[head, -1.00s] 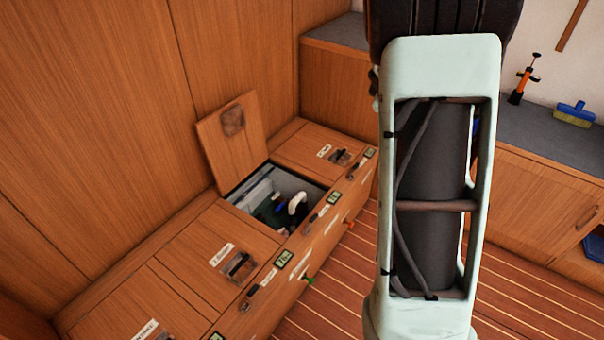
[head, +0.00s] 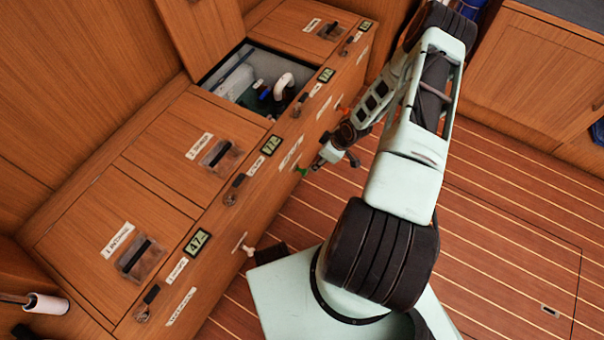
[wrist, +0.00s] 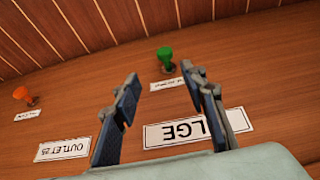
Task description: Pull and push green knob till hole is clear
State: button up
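The green knob (head: 301,170) sticks out from the front panel of the wooden bench. It also shows in the wrist view (wrist: 165,56), above a small white label and beyond my fingertips. My gripper (wrist: 160,80) is open and empty, its two fingers apart, with the knob roughly in line with the gap between them. In the head view my gripper (head: 322,161) is close to the knob, just right of it. The open hole (head: 222,88) in the bench top holds a white curved pipe (head: 284,82) and dark, murky contents; its bottom cannot be made out.
An orange knob (wrist: 22,93) sits left of the green one in the wrist view, above an outlet label (wrist: 62,149). A pale knob (head: 247,248) is on the near panel. A raised lid (head: 200,35) stands behind the hole. The striped floor (head: 500,200) right of my arm is clear.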

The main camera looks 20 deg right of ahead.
aim_at(306, 171)
jog(key=b+x, duration=0.1)
jog(key=x, duration=0.3)
jog(key=b+x, duration=0.1)
jog(key=x, duration=0.2)
jog(key=b+x, duration=0.2)
jog(key=x, duration=0.2)
jog(key=shift+a+f, duration=0.3)
jog(key=shift+a, duration=0.15)
grip_shut()
